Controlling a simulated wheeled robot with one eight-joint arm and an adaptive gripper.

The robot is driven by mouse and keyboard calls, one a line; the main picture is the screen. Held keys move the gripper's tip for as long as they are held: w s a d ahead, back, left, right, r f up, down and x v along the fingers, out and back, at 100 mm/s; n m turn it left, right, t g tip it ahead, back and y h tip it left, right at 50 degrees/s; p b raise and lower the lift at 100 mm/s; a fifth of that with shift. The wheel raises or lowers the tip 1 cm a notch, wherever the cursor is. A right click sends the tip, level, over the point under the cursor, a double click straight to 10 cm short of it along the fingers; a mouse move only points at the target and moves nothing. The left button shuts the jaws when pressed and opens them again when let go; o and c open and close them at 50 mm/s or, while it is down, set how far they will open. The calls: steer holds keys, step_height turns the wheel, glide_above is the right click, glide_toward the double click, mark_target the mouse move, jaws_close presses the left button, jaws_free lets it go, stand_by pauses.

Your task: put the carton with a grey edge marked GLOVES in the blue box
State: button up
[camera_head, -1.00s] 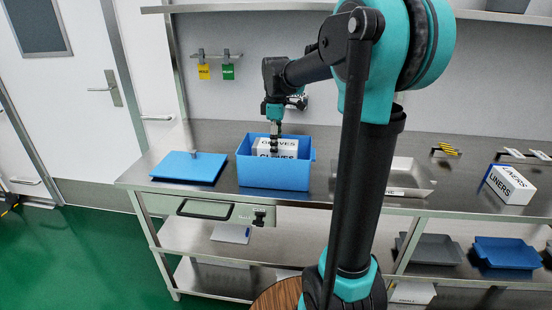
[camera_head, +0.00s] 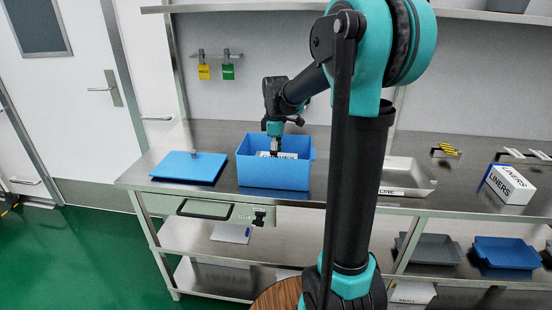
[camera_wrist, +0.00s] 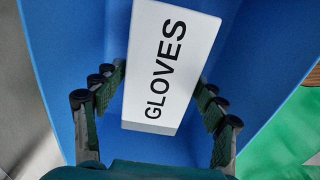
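The white carton marked GLOVES (camera_wrist: 165,65) lies inside the blue box, label facing my wrist camera; its near edge looks grey. In the head view only a strip of the carton (camera_head: 288,155) shows above the front wall of the blue box (camera_head: 273,174). My gripper (camera_head: 275,151) reaches down into the box over the carton. In the wrist view the fingers of my gripper (camera_wrist: 161,75) are spread on either side of the carton, their inner pads showing, with slim gaps to it. The carton's underside is hidden.
A blue lid or board (camera_head: 189,167) lies left of the box on the steel bench. A metal tray (camera_head: 405,175) is to the right, and a LINERS carton (camera_head: 510,184) stands farther right. Grey (camera_head: 430,248) and blue (camera_head: 507,252) trays sit on the lower shelf.

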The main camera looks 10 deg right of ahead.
steer(key=shift+o, duration=0.9)
steer(key=shift+r, duration=0.1)
step_height(320, 180, up, 12)
steer(key=shift+s, duration=0.1)
